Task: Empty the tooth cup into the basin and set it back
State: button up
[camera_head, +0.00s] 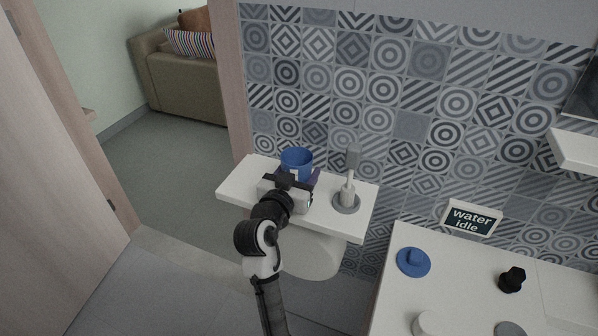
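A blue cup (297,160) stands upright at the back of a white ledge (235,189), near the tiled wall. Its inside is dark, and I cannot see whether it holds anything. My gripper (291,181) is at the near side of the cup and covers its lower part. The fingers are mostly hidden behind the gripper body, so I cannot tell whether they touch or hold the cup. A purple patch shows beside the cup's base. No basin is clearly identifiable; a white rounded body (314,260) sits below the ledge.
A grey-white brush (349,178) stands in a round grey holder to the cup's right. A white counter (460,290) at lower right bears a blue disc (414,262), a black knob (512,279) and a sign (471,218) reading "water idle". A door (60,150) stands at left.

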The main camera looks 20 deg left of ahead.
jog(key=shift+f+b, duration=0.4)
jog(key=shift+f, duration=0.1)
jog(key=shift+r, duration=0.1)
jog(key=o, duration=1.8)
jog(key=shift+c, duration=0.2)
jog(key=shift+s, duration=0.1)
jog(key=shift+s+a+r+b, duration=0.1)
jog(key=shift+s+b, duration=0.25)
jog(key=shift+s, duration=1.85)
jog(key=shift+s+r+b, duration=0.1)
jog(key=shift+s+b, duration=0.25)
jog(key=shift+s, duration=1.85)
